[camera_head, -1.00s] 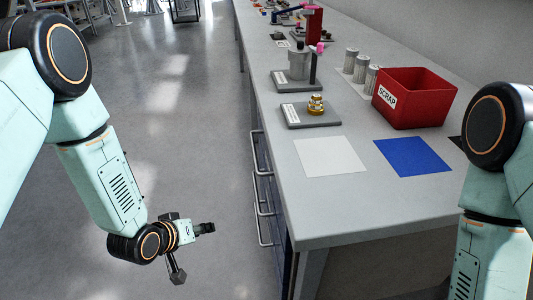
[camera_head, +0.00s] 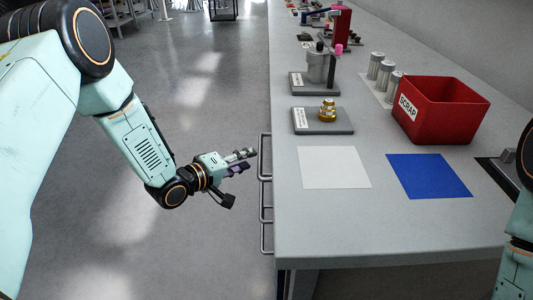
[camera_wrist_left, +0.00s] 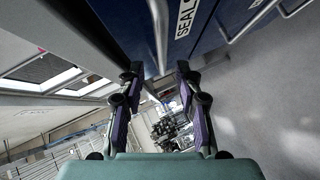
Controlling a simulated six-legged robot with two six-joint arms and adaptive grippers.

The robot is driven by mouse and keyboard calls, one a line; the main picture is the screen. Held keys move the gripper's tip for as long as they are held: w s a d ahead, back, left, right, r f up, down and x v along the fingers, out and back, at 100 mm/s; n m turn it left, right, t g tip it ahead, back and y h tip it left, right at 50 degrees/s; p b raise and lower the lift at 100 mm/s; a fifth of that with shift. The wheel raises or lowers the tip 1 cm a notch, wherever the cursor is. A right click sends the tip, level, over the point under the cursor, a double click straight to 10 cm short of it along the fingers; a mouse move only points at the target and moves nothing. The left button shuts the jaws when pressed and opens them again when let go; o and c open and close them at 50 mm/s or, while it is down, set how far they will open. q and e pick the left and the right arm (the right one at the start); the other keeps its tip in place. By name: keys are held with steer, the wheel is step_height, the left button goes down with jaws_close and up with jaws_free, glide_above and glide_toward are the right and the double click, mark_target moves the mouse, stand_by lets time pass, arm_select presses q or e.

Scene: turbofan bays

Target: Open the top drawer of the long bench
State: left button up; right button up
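The long bench (camera_head: 420,230) has a grey top, with drawer handles along its left side. The top handle (camera_head: 264,157) is a grey bar just beside the bench edge; the drawer fronts are hidden in the head view. My left gripper (camera_head: 254,160) is beside this handle. In the left wrist view, its two fingers (camera_wrist_left: 160,80) are spread apart, and the handle bar (camera_wrist_left: 160,35) runs down between or just beyond the tips; contact cannot be told. A blue drawer front (camera_wrist_left: 205,25) carries a label reading SEALS. My right gripper is out of view; only part of that arm shows.
On the bench stand a red SCRAP bin (camera_head: 440,110), a white sheet (camera_head: 334,167), a blue sheet (camera_head: 428,176) and a brass fitting (camera_head: 328,109) on a grey plate. More handles (camera_head: 266,215) lie below the top one. The floor (camera_head: 140,245) left of the bench is clear.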

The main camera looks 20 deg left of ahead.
mark_target(261, 152)
arm_select(q)
steer(key=b+x, duration=0.1)
steer(key=x, duration=0.2)
steer(key=b+x, duration=0.1)
steer(key=x, duration=0.2)
steer(key=shift+w+a+f, duration=0.1)
steer(key=shift+w+f, duration=0.15)
steer(key=shift+w, duration=0.4)
steer(key=c, duration=0.4)
jaws_close()
